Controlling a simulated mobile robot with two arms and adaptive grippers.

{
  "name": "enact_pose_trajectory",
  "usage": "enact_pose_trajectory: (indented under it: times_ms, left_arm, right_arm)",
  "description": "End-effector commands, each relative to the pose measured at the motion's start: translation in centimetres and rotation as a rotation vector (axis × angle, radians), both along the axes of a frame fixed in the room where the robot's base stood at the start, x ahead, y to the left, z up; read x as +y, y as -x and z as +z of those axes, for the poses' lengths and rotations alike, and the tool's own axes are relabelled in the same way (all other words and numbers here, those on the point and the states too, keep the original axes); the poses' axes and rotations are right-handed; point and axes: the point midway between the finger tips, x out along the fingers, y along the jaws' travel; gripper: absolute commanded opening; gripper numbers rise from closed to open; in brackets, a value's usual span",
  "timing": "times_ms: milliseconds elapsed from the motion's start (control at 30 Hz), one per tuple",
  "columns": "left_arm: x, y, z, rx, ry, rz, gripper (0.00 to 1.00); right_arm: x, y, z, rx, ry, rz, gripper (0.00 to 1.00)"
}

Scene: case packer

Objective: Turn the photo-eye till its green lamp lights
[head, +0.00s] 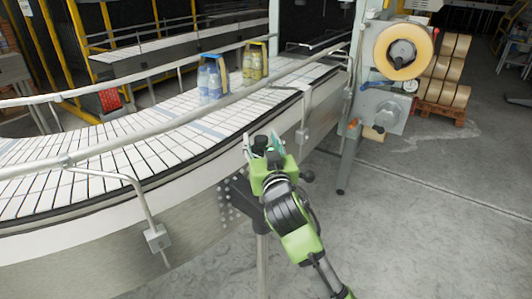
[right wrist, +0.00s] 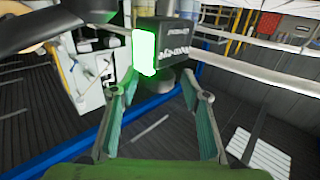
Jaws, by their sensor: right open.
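The photo-eye (right wrist: 175,44) is a dark box on a short round stem in the right wrist view, just beyond my fingertips. A bright green glowing lamp face (right wrist: 145,52) shows on its left side. My right gripper (right wrist: 161,88) is open, its two green fingers apart below the box, with nothing seen held between them. In the head view my right gripper (head: 264,147) is beside the conveyor's outer side, and the photo-eye is hard to make out there. Whether a finger touches the box I cannot tell. My left gripper is out of view.
The curved conveyor (head: 100,157) carries bottle packs, a blue one (head: 212,80) and a yellow one (head: 254,63). Its guard rail (head: 190,118) runs close to my right gripper. A machine post (head: 352,130) with a tape roll (head: 403,50) stands right.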

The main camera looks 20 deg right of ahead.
Motion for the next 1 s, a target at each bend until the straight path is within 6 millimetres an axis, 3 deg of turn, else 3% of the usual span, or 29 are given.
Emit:
enact_pose_trajectory:
  times_ms: [500, 700, 1000]
  left_arm:
    - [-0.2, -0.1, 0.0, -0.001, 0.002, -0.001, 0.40]
    - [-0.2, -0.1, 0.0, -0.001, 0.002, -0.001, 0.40]
    - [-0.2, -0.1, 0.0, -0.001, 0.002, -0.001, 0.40]
  right_arm:
    - [1.2, 9.4, -0.1, 0.002, -0.003, 0.001, 0.43]
    - [1.3, 10.8, -0.1, 0.001, 0.000, -0.001, 0.43]
    - [1.3, 11.0, 0.0, 0.000, 0.000, -0.001, 0.43]
